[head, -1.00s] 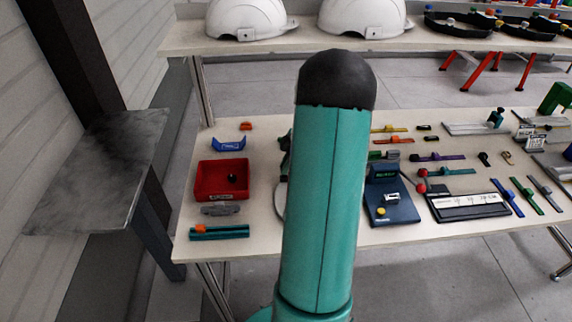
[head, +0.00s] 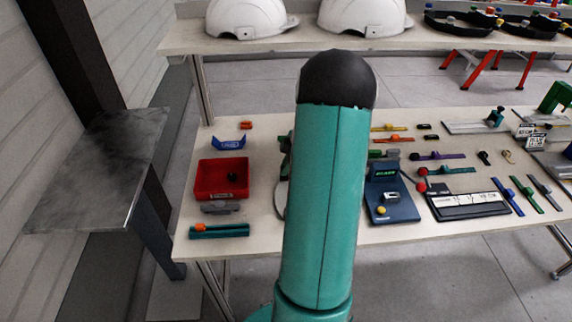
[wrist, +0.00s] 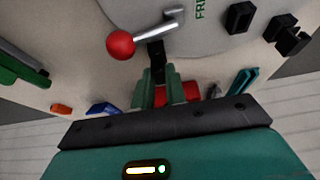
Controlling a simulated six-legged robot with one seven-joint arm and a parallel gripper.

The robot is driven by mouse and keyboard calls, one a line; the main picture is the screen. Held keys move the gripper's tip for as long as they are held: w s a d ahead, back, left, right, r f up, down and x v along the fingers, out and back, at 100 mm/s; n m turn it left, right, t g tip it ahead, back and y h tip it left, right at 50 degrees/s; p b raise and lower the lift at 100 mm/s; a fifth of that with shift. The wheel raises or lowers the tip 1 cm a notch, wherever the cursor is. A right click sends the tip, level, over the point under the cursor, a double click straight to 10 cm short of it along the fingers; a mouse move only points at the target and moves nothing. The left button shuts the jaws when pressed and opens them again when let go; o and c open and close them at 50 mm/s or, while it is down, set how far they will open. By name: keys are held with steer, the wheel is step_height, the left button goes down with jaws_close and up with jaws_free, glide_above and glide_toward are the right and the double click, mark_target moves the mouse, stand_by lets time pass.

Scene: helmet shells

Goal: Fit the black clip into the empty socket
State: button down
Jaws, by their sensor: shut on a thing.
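My gripper (wrist: 164,92) shows in the wrist view with its two teal fingers close together. It is shut on a small black clip (wrist: 156,56), which sticks out beyond the fingertips. The clip is beside a silver lever with a red ball (wrist: 120,42) and near the edge of a pale grey rounded surface (wrist: 208,35); I cannot tell whether it touches either. Two black blocks (wrist: 240,17) (wrist: 287,35) sit at the right of that surface. I cannot make out which spot is the empty socket. In the head view my arm hides the gripper and the clip.
A red bin (head: 208,178) with a dark round thing inside, a blue holder (head: 229,142) and a teal rail piece (head: 219,231) lie left of my arm. A dark blue device (head: 394,208) and several coloured strips lie right. White helmets (head: 247,17) stand on the back shelf.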

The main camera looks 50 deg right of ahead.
steer(key=shift+f, duration=0.6)
steer(key=c, duration=1.3)
jaws_free()
steer(key=shift+c, duration=0.2)
steer(key=v, duration=1.4)
steer(key=shift+a, duration=0.1)
